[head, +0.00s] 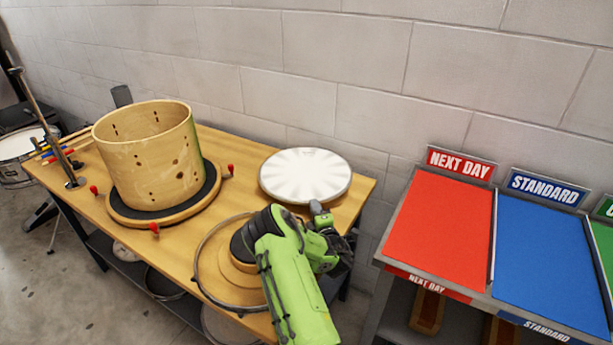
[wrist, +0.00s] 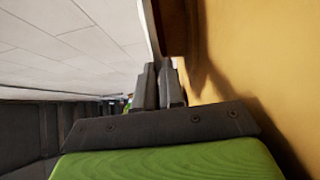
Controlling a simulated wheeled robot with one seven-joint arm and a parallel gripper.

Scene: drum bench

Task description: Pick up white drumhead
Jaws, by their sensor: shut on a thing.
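The white drumhead (head: 305,174) is a round, pale disc lying level at the right end of the wooden bench. My gripper (head: 319,208) is at its near edge and is shut on its rim. In the wrist view, the two dark fingers of my gripper (wrist: 166,66) are close together, with the thin pale edge of the drumhead (wrist: 149,28) at their tips. Whether the drumhead rests on something or is clear of it is hard to tell.
A wooden drum shell (head: 150,160) stands on a round dark-topped base (head: 125,212) at the left. A metal hoop (head: 203,250) lies near my arm at the bench's front. Red (head: 440,232) and blue (head: 540,255) shipping bays stand at the right. A block wall is behind.

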